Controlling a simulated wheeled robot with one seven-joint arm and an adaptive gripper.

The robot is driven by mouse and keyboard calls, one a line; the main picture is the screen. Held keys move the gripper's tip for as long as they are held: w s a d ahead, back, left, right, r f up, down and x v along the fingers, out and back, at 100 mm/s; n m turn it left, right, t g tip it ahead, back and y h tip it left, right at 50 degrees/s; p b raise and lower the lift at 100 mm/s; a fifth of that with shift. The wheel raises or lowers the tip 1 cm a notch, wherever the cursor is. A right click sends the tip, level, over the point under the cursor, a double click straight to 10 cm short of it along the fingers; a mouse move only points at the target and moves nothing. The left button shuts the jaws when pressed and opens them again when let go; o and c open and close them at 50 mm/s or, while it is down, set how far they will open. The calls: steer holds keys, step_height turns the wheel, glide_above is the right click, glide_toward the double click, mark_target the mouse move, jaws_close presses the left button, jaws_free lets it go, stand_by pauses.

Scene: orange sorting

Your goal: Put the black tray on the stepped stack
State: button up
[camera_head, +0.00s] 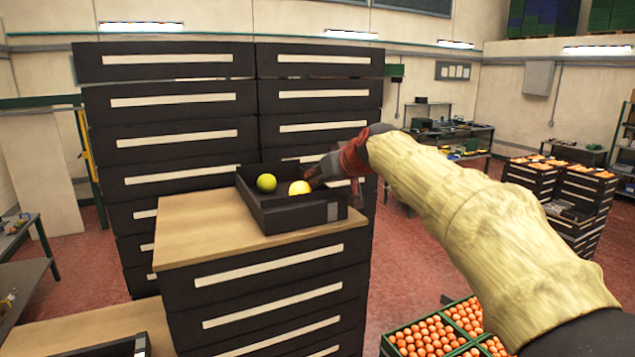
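The black tray (303,218) is at the right front corner of the wooden top of the stepped stack (205,228). It looks level, and I cannot tell whether it rests fully on the top. A yellow-green fruit (266,182) and a yellow fruit (299,188) lie inside the tray. My gripper (316,178) reaches in from the right at the tray's far right side, close to the yellow fruit. Its fingertips are small and partly hidden, so I cannot tell whether they are open, or shut on the tray wall.
Taller stacks of black drawers (170,140) stand right behind the tray. A lower wooden step (88,328) with another dark tray (105,347) is at the bottom left. Green crates of oranges (432,335) stand below my arm. The stack's wooden top is bare left of the tray.

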steer(key=b+v, duration=0.3)
steer(key=v, duration=0.8)
steer(key=shift+f, duration=0.1)
